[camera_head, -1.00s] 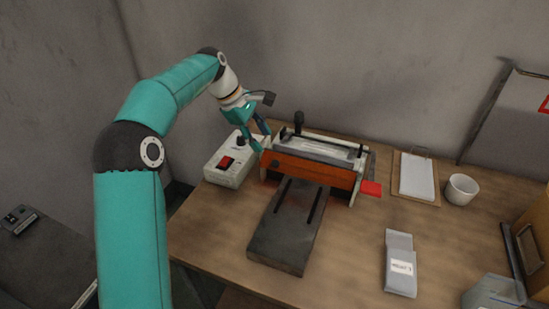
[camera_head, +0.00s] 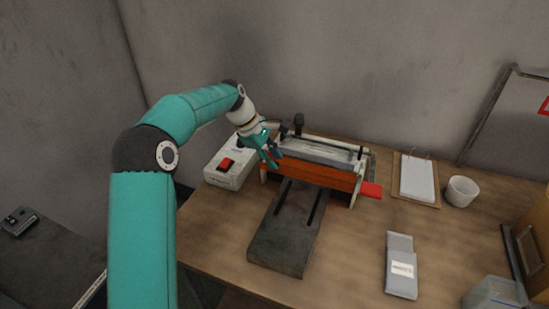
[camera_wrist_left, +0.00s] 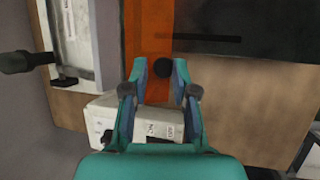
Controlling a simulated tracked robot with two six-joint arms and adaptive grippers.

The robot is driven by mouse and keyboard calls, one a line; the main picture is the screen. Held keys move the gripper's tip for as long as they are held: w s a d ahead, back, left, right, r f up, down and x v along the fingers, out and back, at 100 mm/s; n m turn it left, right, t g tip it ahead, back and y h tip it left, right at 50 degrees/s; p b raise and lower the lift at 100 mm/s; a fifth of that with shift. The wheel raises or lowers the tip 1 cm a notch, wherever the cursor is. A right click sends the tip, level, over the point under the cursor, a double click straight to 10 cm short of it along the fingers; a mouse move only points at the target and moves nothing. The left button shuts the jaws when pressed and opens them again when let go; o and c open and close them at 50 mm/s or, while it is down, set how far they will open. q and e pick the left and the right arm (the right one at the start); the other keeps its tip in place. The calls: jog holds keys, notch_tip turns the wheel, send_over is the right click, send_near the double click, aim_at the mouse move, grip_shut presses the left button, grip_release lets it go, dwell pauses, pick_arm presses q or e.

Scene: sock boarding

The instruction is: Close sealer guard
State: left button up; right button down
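The sealer (camera_head: 330,152) stands at the back of the wooden table. Its orange guard (camera_head: 318,173) runs along its front, above a dark slotted plate (camera_head: 289,225). My left gripper (camera_head: 272,160) is at the guard's left end. In the left wrist view, the open fingers (camera_wrist_left: 160,78) stand either side of a dark round knob (camera_wrist_left: 163,68) on the orange guard (camera_wrist_left: 148,30). A gap shows between the knob and each finger. In the head view the gripper hides the knob. My right gripper is in neither view.
A white control box (camera_head: 228,168) with a red switch stands left of the sealer, close under my left gripper. A black upright handle (camera_head: 299,120) rises behind.

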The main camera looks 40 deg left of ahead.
pick_arm(q)
grip_shut()
jog(key=o, duration=0.6)
grip_release()
jog(key=shift+r, duration=0.1)
jog(key=v, duration=1.1)
jog(key=shift+s+a+r, duration=0.2)
jog(key=shift+r, duration=0.1)
